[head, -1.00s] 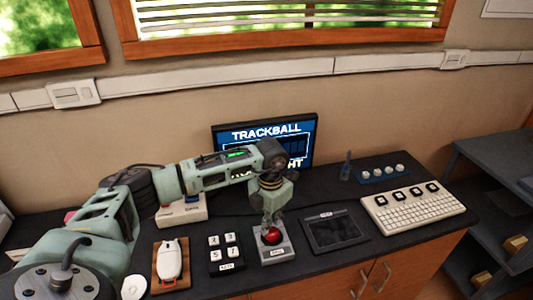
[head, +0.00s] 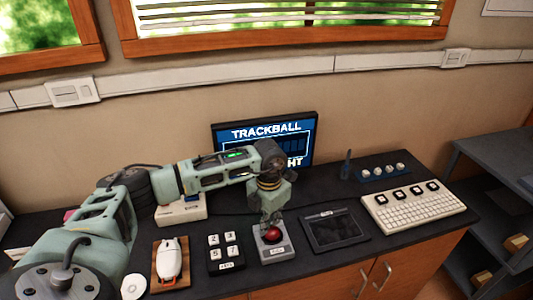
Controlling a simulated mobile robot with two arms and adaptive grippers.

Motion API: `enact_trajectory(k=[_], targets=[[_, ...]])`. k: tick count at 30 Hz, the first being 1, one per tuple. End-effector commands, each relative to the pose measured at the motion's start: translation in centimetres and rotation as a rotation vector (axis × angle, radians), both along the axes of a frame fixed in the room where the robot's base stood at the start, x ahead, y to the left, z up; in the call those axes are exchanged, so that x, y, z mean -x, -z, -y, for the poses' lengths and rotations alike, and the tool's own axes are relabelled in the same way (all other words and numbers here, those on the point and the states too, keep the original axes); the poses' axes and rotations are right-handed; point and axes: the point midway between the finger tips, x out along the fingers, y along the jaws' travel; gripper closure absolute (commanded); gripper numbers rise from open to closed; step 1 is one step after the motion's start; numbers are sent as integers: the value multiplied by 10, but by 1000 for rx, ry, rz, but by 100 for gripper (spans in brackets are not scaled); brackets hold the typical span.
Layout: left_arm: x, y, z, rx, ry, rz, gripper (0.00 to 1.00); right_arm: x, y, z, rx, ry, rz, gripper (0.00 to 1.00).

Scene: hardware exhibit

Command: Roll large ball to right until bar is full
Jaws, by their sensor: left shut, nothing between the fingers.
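The large red ball (head: 272,235) sits in a grey trackball base (head: 276,254) near the table's front edge. My left gripper (head: 269,221) points down at the ball from above, its fingers shut and empty. They are at the ball's upper left; whether they touch it I cannot tell. The screen (head: 265,129) behind reads "TRACKBALL" and shows a bar outline (head: 296,144). My left arm hides much of the bar, so its fill is unclear. My right gripper is not in view.
A numbered keypad (head: 226,252) and a white mouse (head: 170,260) stand left of the trackball. A dark tablet (head: 334,230) is close on its right, then a white keyboard (head: 419,208). Dark bare tabletop lies behind the tablet.

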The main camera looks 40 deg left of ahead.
Motion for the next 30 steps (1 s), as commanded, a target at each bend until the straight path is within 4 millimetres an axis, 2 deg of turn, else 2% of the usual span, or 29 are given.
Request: enact_trajectory(k=[14,30], targets=[[0,8,0,0,0,0,100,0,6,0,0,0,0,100],[-5,7,5,0,0,0,100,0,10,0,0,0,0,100]])
